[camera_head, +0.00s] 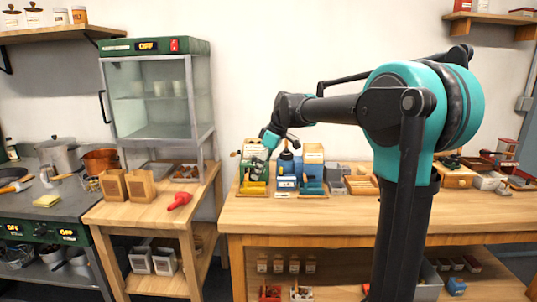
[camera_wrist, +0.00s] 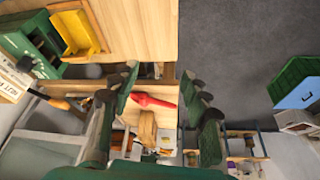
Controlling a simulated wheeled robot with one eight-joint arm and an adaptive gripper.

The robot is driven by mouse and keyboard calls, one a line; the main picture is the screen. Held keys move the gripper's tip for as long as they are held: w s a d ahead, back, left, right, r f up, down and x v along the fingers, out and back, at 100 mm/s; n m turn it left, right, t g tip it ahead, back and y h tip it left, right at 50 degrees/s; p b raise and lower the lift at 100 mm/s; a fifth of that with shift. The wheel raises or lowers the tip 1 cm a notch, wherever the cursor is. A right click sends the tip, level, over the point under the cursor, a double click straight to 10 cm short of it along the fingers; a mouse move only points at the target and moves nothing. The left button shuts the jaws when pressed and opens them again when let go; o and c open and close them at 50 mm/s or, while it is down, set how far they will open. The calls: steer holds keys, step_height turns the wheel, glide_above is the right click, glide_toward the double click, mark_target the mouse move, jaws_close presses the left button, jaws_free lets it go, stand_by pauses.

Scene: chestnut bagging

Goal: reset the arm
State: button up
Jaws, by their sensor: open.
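My arm reaches from the right to the left in the head view, over the long wooden bench (camera_head: 370,215). Its teal wrist end is in front of the bench's back row of machines, and the fingers are hard to make out there. In the wrist view, my gripper (camera_wrist: 162,85) is open, with its two dark green fingers wide apart and nothing between them. The red scoop (camera_head: 180,201) lies on the smaller wooden table beside the cabinet. It also shows in the wrist view (camera_wrist: 153,101), farther off, in the gap between the fingers.
The stove (camera_head: 40,212) is at the far left. Small machines with yellow and blue trays (camera_head: 285,185) line the bench. Bare floor (camera_wrist: 225,60) shows at right in the wrist view.

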steer(key=s+d+f+m+t+h, duration=0.1)
steer(key=s+d+f+m+h, duration=0.1)
steer(key=s+d+f+m, duration=0.5)
steer(key=s+d+f+m+t+h, duration=0.1)
steer(key=s+d+f+m, duration=0.6)
steer(key=s+d+f, duration=0.8)
steer(key=s+f+h, duration=0.1)
steer(key=s+f, duration=0.2)
steer(key=s, duration=0.1)
steer(key=shift+s+t, duration=0.35)
steer(key=shift+t, duration=0.05)
